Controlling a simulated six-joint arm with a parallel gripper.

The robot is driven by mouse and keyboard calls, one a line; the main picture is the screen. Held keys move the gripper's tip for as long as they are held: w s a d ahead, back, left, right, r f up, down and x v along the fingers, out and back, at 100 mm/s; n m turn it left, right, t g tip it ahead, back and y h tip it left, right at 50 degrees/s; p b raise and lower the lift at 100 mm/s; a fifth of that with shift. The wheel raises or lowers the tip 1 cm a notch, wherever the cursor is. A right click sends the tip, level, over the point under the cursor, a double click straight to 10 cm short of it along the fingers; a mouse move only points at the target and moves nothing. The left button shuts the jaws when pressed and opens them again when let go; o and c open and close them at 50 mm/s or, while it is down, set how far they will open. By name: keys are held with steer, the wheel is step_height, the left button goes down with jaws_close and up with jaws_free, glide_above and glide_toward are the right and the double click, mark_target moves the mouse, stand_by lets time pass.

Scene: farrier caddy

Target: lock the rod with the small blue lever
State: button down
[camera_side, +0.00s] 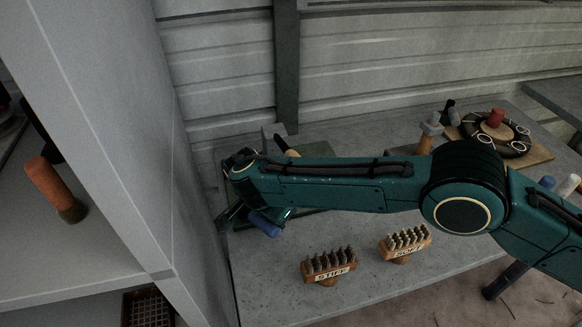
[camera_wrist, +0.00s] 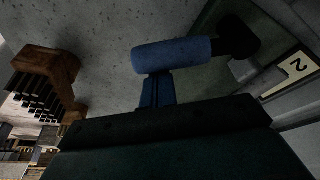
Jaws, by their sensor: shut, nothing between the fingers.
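The small blue lever shows in the wrist view as a blue cylindrical handle (camera_wrist: 172,55) with a dark part at its right end. In the side view its blue end (camera_side: 265,223) shows below my wrist, at the left end of the bench. My gripper (camera_wrist: 157,90) is shut and empty. Its narrow blue-looking tip is right up against the handle's lower side in the wrist view; whether they touch I cannot tell. In the side view my wrist and forearm hide most of the green base around the lever. I cannot make out the rod.
Brushes marked STIFF (camera_side: 329,265) and SOFT (camera_side: 405,242) stand on the bench in front of my arm. A grey wall panel (camera_side: 115,130) stands close on the left. A hammer (camera_side: 429,133) and a round dark rack (camera_side: 497,133) are at the back right. A label reads 2 (camera_wrist: 297,66).

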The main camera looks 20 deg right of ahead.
steer(key=shift+s+a, duration=0.7)
steer(key=shift+a, duration=0.2)
steer(key=shift+s+a, duration=0.25)
steer(key=shift+a, duration=0.3)
steer(key=shift+s+a, duration=0.25)
steer(key=shift+a, duration=0.3)
steer(key=shift+s+a, duration=0.2)
steer(key=shift+a, duration=0.25)
steer(key=shift+w+d+r, duration=0.1)
steer(key=shift+d, duration=0.15)
